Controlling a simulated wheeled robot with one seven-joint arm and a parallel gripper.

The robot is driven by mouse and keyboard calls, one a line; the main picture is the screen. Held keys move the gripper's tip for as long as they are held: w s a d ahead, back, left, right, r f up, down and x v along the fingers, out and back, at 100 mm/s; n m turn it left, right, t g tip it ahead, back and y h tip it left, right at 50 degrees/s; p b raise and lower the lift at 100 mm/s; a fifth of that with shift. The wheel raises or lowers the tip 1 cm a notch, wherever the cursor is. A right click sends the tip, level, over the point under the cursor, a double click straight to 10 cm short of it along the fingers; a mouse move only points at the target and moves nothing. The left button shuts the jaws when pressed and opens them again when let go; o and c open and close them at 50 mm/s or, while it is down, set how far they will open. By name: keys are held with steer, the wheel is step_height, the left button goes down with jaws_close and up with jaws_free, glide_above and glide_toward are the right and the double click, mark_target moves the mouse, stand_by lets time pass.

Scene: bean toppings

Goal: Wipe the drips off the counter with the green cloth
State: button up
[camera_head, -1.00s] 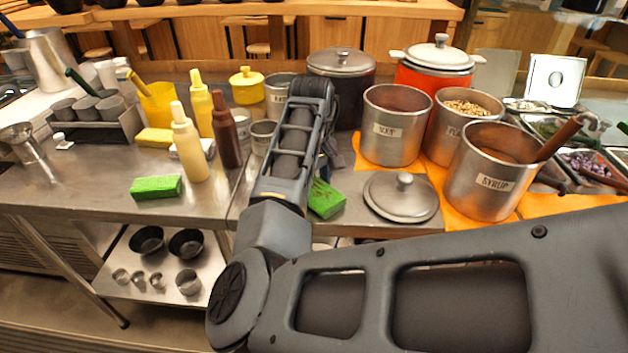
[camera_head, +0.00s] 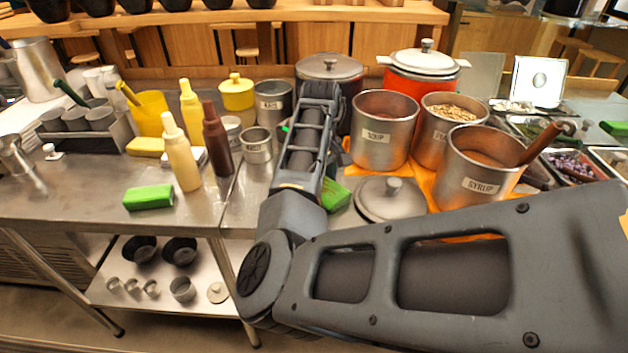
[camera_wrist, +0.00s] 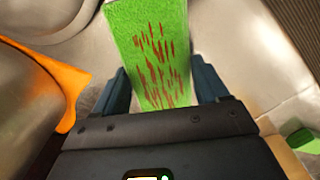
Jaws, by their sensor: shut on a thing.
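The green cloth (camera_wrist: 165,40), marked with dark red streaks, is between the two fingers of my gripper (camera_wrist: 163,86) in the wrist view. My gripper is shut on it. In the head view a green corner of the cloth (camera_head: 337,196) shows beside my forearm, left of the loose pot lid. My forearm hides the gripper itself in that view. The steel counter (camera_head: 80,195) runs beneath. I cannot make out any drips on the visible counter; the patch behind my arm is hidden.
A loose lid (camera_head: 393,207) lies close to the cloth's right. The soup pot (camera_head: 382,140) and syrup pot (camera_head: 470,180) stand on orange cloth. A green block (camera_head: 148,197) and squeeze bottles, including a brown one (camera_head: 217,140), stand left.

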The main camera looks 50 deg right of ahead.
stand_by(0.3)
steer(key=shift+w+a+p, duration=0.15)
steer(key=shift+a+p, duration=0.35)
steer(key=shift+a, duration=0.75)
steer(key=shift+w+a+p, duration=0.15)
steer(key=shift+a+p, duration=0.3)
steer(key=shift+a, duration=0.8)
step_height(320, 180, up, 3)
steer(key=p, duration=0.3)
steer(key=shift+r, duration=2.5)
